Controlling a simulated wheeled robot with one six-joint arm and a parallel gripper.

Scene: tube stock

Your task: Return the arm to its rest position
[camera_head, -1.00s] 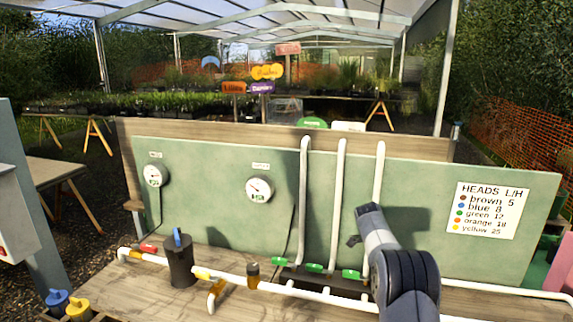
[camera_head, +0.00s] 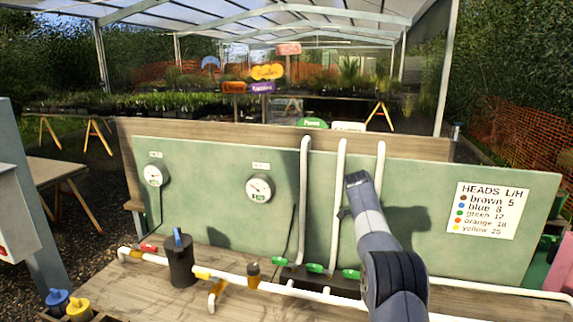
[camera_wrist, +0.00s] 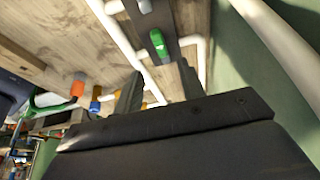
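My arm (camera_head: 375,235) rises from the lower right in the head view, in front of the green panel. Only a small dark part of my gripper (camera_head: 344,213) shows at the left side of the arm. In the wrist view, the two dark fingers of my gripper (camera_wrist: 160,82) stand apart with nothing between them. Beyond them are a white pipe (camera_wrist: 125,40) and a green valve handle (camera_wrist: 158,43) over the wooden bench.
The green panel (camera_head: 215,200) carries two gauges and a sign (camera_head: 487,210). White upright pipes (camera_head: 304,190) with green valves stand close to the arm's left. A black canister (camera_head: 181,262) stands on the bench (camera_head: 150,290). Blue and yellow caps (camera_head: 57,299) sit at lower left.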

